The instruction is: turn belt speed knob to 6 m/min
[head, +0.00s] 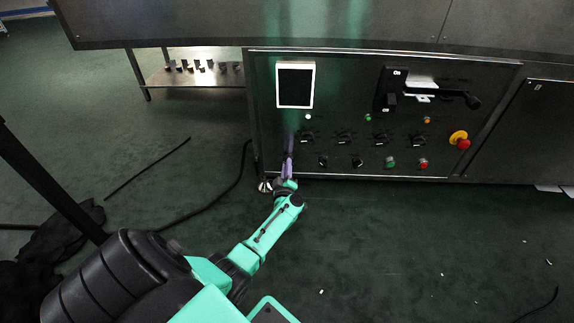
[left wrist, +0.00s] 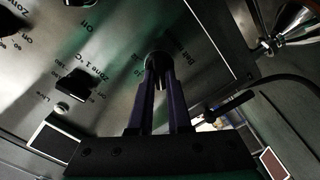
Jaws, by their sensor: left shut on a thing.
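The control panel (head: 340,107) faces me, with rows of black knobs and push buttons. My left gripper (head: 289,158) reaches its lower left part with purple fingers. In the left wrist view my left gripper (left wrist: 160,80) is shut on a round black knob (left wrist: 158,60), one finger on each side. Printed text beside this knob is upside down and only partly readable. The knob's pointer and scale are mostly hidden or too dark to read, so its setting cannot be told. In the head view the fingers cover this knob. My right gripper is not in view.
A neighbouring black knob (left wrist: 75,83) marked Zone 1 °C sits left of the held one in the wrist view. A red emergency stop (head: 463,141) is at the panel's right. A dark screen (head: 295,85) is above my gripper. Cables lie on the floor.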

